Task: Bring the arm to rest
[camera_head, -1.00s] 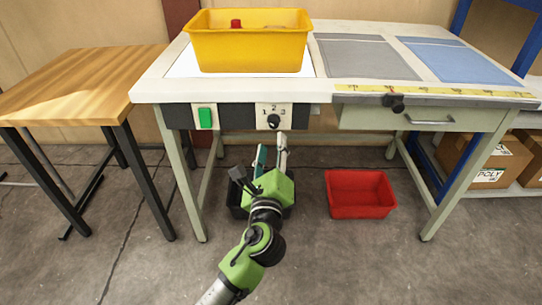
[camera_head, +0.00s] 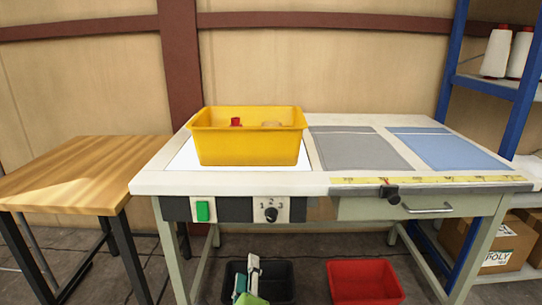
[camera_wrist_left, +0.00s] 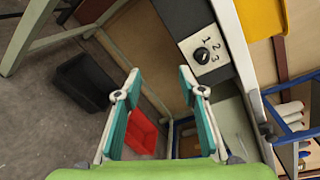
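My left gripper (camera_head: 252,268) is low at the bottom edge of the head view, in front of the sewing-type table and overlapping the black bin (camera_head: 283,280) in the picture. In the left wrist view its two teal-padded fingers (camera_wrist_left: 160,100) stand wide apart with nothing between them. The rest of my left arm is mostly cut off by the lower edge of the head view. My right gripper is in no view.
A yellow bin (camera_head: 250,147) holding a red item stands on the white table (camera_head: 330,181) with grey (camera_head: 358,149) and blue (camera_head: 450,150) sheets. Below are the black bin and a red bin (camera_head: 365,284). A wooden table (camera_head: 75,172) stands left, a blue shelf (camera_head: 490,85) right.

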